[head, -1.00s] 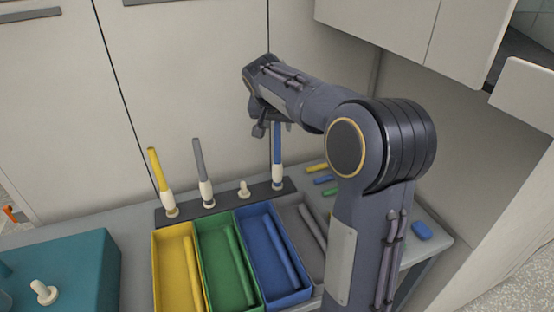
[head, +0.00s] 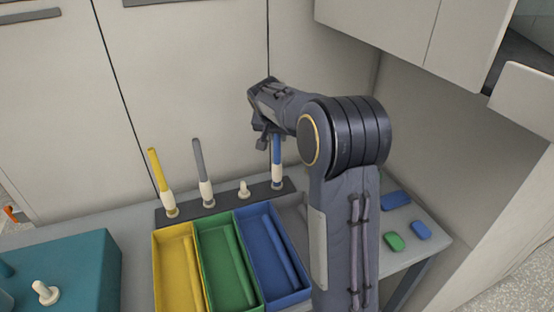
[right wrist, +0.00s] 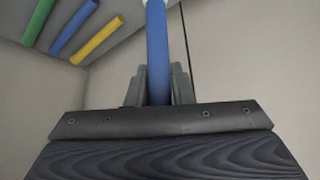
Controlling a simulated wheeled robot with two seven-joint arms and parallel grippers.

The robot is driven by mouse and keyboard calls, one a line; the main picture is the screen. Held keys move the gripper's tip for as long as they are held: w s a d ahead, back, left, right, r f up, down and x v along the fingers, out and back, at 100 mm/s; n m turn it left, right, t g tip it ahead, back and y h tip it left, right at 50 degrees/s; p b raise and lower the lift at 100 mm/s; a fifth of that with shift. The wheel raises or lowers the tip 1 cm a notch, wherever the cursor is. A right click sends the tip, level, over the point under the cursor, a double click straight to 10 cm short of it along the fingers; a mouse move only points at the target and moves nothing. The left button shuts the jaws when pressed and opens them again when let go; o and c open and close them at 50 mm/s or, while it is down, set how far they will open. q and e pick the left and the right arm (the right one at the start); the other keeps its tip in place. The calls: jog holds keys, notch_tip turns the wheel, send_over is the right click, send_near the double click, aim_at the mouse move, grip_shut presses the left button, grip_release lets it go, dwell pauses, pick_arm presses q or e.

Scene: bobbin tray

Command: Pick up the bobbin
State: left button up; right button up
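A blue bobbin (head: 277,150) with a white lower part stands upright at the right end of the dark rack (head: 230,204). A yellow bobbin (head: 155,168) and a grey bobbin (head: 199,160) stand on the rack further left. My right gripper (head: 268,142) is at the upper part of the blue bobbin. In the right wrist view the blue bobbin (right wrist: 158,60) runs between the two fingers (right wrist: 158,88), which sit close against it on both sides. The bobbin's foot still rests at the rack. My left gripper is not in view.
An empty white peg (head: 244,189) stands on the rack. Yellow (head: 157,270), green (head: 203,270) and blue (head: 245,260) trays lie in front, each holding a rod. A teal block (head: 85,270) with a peg is at left. Cabinet walls stand close behind the rack.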

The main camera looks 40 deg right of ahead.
grip_shut()
jog(key=shift+r, duration=0.15)
